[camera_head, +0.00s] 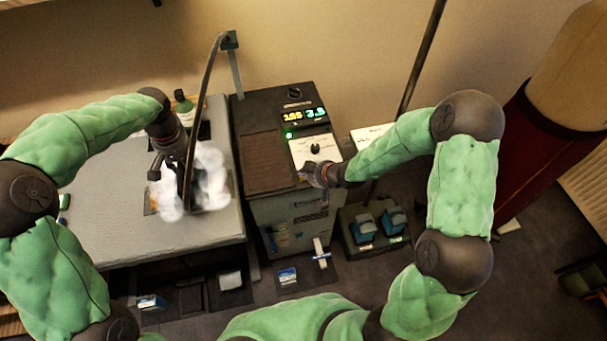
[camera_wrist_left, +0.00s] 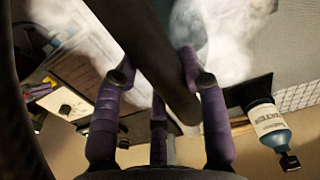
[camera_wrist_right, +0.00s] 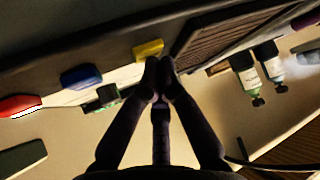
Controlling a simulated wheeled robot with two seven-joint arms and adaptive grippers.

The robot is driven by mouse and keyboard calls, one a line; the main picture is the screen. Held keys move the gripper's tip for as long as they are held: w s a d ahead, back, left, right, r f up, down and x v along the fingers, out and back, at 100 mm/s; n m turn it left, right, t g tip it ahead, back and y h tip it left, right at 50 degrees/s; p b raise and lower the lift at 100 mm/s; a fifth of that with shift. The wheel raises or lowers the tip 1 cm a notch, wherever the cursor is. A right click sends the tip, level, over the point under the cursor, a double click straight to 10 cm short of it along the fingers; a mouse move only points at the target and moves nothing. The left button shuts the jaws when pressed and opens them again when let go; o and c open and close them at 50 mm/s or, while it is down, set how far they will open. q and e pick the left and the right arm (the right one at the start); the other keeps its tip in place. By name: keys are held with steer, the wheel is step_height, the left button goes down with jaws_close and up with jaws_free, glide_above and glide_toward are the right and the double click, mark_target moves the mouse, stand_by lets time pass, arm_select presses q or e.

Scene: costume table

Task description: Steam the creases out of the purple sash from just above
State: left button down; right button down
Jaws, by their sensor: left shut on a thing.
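My left gripper (camera_head: 178,160) is over the pale table at the left, shut on a dark steamer handle (camera_wrist_left: 150,60) that lies between its fingers in the left wrist view. White steam (camera_head: 208,180) billows around and below the handle. I cannot make out the purple sash; steam and the gripper cover that part of the table. My right gripper (camera_head: 308,175) is at the front edge of the steam unit's white dial panel (camera_head: 314,150). In the right wrist view its fingertips (camera_wrist_right: 158,75) are together, with nothing seen between them.
The steam unit (camera_head: 290,205) stands right of the pale table (camera_head: 110,225), its display lit. A dark hose (camera_head: 205,90) arches from a stand above the table. Two blue pedals (camera_head: 364,228) are low on the right.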

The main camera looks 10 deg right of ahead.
arm_select(q)
steer(key=shift+w+r, duration=0.1)
arm_select(e)
steer(key=shift+r, duration=0.15)
stand_by(0.3)
steer(key=shift+r, duration=0.7)
steer(key=shift+r, duration=2.5)
arm_select(q)
steer(key=shift+r, duration=0.1)
